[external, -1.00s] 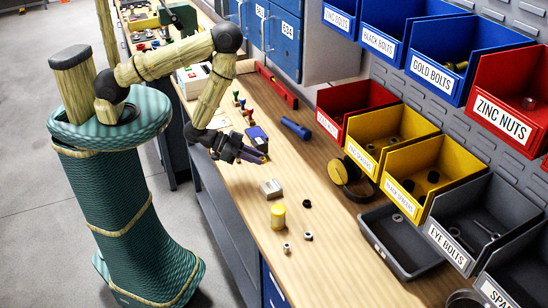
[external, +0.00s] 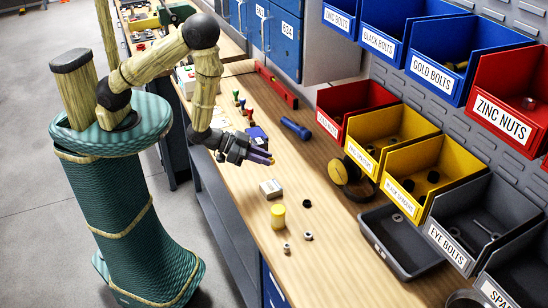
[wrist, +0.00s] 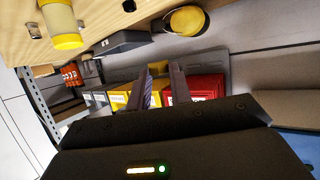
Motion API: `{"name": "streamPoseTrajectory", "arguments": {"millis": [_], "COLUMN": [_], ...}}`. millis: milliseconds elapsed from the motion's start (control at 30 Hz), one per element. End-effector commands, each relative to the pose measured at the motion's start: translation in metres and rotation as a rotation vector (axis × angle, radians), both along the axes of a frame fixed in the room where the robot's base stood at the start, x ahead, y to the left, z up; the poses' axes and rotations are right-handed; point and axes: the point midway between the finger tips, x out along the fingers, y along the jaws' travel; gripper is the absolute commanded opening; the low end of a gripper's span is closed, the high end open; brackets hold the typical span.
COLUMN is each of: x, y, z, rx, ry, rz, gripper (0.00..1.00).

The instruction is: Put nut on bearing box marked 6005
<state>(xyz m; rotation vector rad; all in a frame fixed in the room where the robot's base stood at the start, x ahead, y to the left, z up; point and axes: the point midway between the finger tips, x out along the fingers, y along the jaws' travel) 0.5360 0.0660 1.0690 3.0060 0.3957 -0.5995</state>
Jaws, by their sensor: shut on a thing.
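A small grey-white box (external: 270,188), its marking too small to read, lies on the bench left of centre; it looks like a bearing box. Several small nut-like parts lie nearby: a black one (external: 306,203), a silver one (external: 308,237) and another silver one (external: 287,248). My gripper (external: 266,157) is above the bench, just behind the box and apart from it. In the wrist view my gripper's fingers (wrist: 163,85) stand close together with a narrow gap. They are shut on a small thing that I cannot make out.
A yellow cylinder (external: 278,216) stands in front of the box. A blue cylindrical tool (external: 295,128) and a red level (external: 277,87) lie behind. A grey tray (external: 375,246) and stacked bins (external: 412,171) line the right. The bench middle has bare wood.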

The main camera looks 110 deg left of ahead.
Motion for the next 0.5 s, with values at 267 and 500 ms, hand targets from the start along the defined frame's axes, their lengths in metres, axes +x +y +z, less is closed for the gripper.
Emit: {"name": "streamPoseTrajectory", "arguments": {"millis": [267,500], "x": [0.000,0.000], "y": [0.000,0.000], "z": [-0.032,-0.055], "rx": [-0.001,0.000], "ry": [0.002,0.000], "rz": [0.000,-0.001], "gripper": [0.00,0.00]}}
